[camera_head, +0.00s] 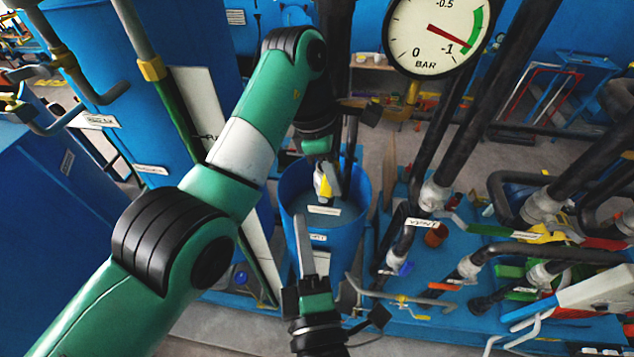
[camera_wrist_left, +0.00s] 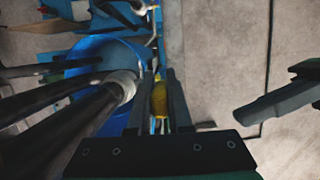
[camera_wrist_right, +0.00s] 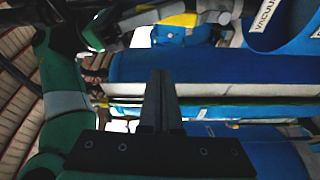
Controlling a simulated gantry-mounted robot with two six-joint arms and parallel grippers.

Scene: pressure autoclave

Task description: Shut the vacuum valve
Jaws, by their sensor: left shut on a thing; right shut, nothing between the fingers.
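The yellow valve handle (camera_head: 322,186) sits on a pipe fitting above the blue vessel (camera_head: 363,188). My left gripper (camera_head: 325,178) reaches down to it. In the left wrist view the left gripper's fingers (camera_wrist_left: 160,88) are shut on the yellow handle (camera_wrist_left: 160,100), with the fitting beside it. A VACUUM label (camera_wrist_right: 267,14) shows on a blue surface in the right wrist view. My right gripper (camera_head: 304,238) points up in front of the vessel, shut and empty; its fingers (camera_wrist_right: 160,85) are together in its wrist view.
A round gauge (camera_head: 436,35) hangs above, its red needle near -1 BAR. Dark pipes and other valves, one with a red handle (camera_head: 606,243), crowd the right. A blue cabinet (camera_head: 55,225) stands at the left. Grey floor (camera_wrist_left: 225,45) shows beside the vessel.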

